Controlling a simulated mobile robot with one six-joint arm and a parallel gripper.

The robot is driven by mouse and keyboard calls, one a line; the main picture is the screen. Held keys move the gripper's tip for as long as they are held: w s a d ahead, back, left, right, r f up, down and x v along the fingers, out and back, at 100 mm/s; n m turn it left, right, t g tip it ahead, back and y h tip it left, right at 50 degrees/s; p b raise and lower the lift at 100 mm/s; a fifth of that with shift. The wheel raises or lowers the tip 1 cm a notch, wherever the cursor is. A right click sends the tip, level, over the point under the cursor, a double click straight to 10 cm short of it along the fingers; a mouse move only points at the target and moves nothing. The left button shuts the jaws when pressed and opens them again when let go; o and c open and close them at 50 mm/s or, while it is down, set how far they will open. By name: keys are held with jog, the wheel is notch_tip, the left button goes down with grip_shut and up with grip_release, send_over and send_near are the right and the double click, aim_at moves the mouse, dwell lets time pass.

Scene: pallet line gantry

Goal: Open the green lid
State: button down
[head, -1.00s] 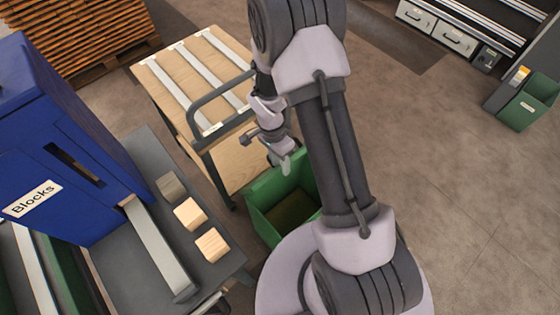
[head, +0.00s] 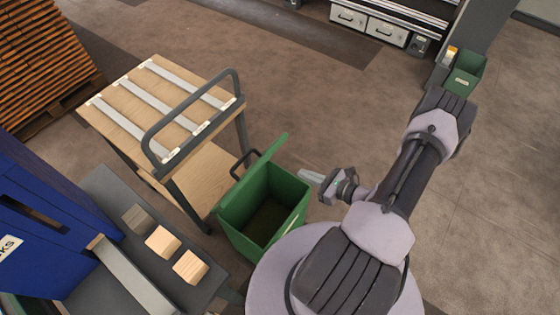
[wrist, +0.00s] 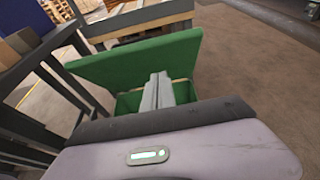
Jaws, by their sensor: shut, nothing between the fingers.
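The green lid (head: 268,157) stands raised, nearly edge-on, along the far left side of the green bin (head: 290,208). A dark handle shows behind the lid. The bin is open at the top and its dark inside shows. In the wrist view the lid (wrist: 140,60) is a broad upright panel behind the bin's opening. My gripper (head: 308,176) is shut and empty, just right of the bin, apart from the lid. In the wrist view its fingers (wrist: 158,90) reach over the bin's opening and hide part of it.
A wooden-topped cart (head: 110,120) with a dark rail stands left of the bin. A grey table (head: 95,195) with several wooden blocks and a blue box (head: 40,230) is at the lower left.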

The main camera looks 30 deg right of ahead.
aim_at(269, 153)
jog(key=w+a+b, duration=0.2)
jog(key=w+a, duration=0.1)
jog(key=w, duration=0.7)
jog(key=shift+a+f+b, duration=0.3)
jog(key=w+r+p, duration=0.1)
jog(key=w+a+r+g+p, duration=0.1)
jog(key=p, duration=0.1)
jog(key=w+r+g+p, duration=0.1)
jog(key=w+p, duration=0.1)
jog(key=shift+w+a+r+h, duration=0.1)
jog(key=shift+a+r+h, duration=0.2)
jog(key=shift+a, duration=0.05)
jog(key=shift+g, duration=0.4)
jog(key=w, duration=0.1)
jog(key=w+a, duration=0.1)
jog(key=w, duration=0.3)
jog(key=shift+w+a+r, duration=0.1)
jog(key=shift+a+r, duration=0.15)
jog(key=shift+a, duration=0.15)
jog(key=shift+d, duration=0.1)
